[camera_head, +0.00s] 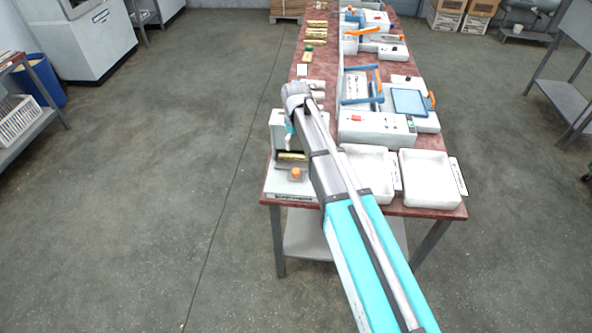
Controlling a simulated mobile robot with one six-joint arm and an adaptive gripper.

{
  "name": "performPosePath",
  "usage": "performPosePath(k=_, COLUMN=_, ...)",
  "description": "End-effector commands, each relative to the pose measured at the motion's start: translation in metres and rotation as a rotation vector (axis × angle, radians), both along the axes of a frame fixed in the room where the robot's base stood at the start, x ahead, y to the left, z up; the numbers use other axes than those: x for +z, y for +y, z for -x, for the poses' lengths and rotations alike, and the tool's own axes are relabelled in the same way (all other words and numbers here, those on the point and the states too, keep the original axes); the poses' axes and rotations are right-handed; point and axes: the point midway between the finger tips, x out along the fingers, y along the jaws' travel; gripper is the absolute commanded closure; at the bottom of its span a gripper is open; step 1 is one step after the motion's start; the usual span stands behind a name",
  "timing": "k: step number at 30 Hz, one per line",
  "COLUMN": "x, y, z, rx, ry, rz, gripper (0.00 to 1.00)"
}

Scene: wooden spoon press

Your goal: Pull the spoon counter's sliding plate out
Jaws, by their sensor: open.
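The spoon counter (279,122) is a white machine at the near left corner of the red-brown table. A yellowish stack (291,157) shows in its dark opening. My arm reaches in from the lower right and bends down at the counter. My gripper (289,143) is small and partly hidden at the counter's front, above and behind the orange knob. Its jaws are open, and I see nothing held.
Two white trays, one partly behind my arm (373,163) and one clear of it (430,178), stand right of the counter. A white press with a blue pad (409,102) is behind them. More machines line the table (321,72). The floor (150,200) on the left is clear.

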Motion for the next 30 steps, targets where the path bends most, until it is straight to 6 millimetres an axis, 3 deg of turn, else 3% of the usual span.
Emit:
performPosePath(k=14, x=-0.004, y=-0.001, z=0.001, rx=-0.002, ry=0.000, rz=0.000, gripper=0.21)
performPosePath(k=30, x=-0.040, y=-0.001, z=0.001, rx=-0.003, ry=0.000, rz=0.000, gripper=0.21)
